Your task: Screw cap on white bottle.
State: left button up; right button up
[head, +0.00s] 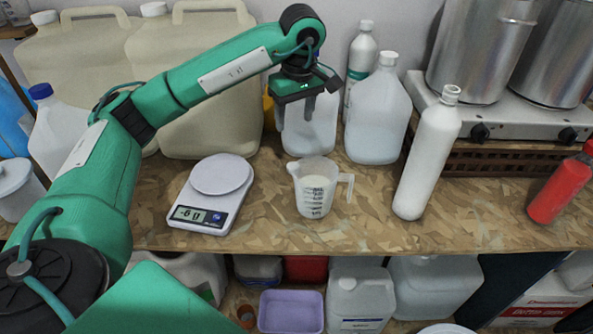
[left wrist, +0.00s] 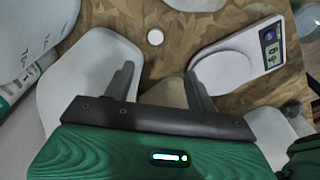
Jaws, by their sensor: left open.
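The white bottle (head: 428,155) is tall and stands upright at the right of the bench; its neck looks bare, with no clear cap on it. A small round white cap (left wrist: 155,37) lies on the wooden bench top in the left wrist view, near the scale. I cannot make it out in the head view. My left gripper (head: 296,108) is open and empty, pointing down in front of the jugs at the back of the bench. In the left wrist view its fingers (left wrist: 160,72) are spread, with the cap beyond them. My right gripper is not in view.
A digital scale (head: 198,217) and a measuring jug (head: 313,200) stand on the bench (head: 270,222). White jugs (head: 379,115) and large beige canisters (head: 205,80) line the back. A stove with steel pots (head: 480,45) and a red bottle (head: 560,190) are at right.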

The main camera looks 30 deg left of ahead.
pick_arm(q)
jog(key=shift+w+f+b, duration=0.2)
jog(key=shift+f+b, duration=0.4)
jog(key=shift+f, duration=0.45)
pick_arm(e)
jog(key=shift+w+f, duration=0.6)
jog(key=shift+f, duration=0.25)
pick_arm(q)
jog(key=p, duration=0.2)
send_over(293, 168)
jog(key=f, duration=0.8)
jog(key=shift+d+f, duration=0.2)
jog(key=shift+f, duration=0.05)
jog(key=shift+b, duration=0.3)
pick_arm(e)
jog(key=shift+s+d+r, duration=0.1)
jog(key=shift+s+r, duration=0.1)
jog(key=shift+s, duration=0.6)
pick_arm(q)
jog(key=shift+f, duration=0.1)
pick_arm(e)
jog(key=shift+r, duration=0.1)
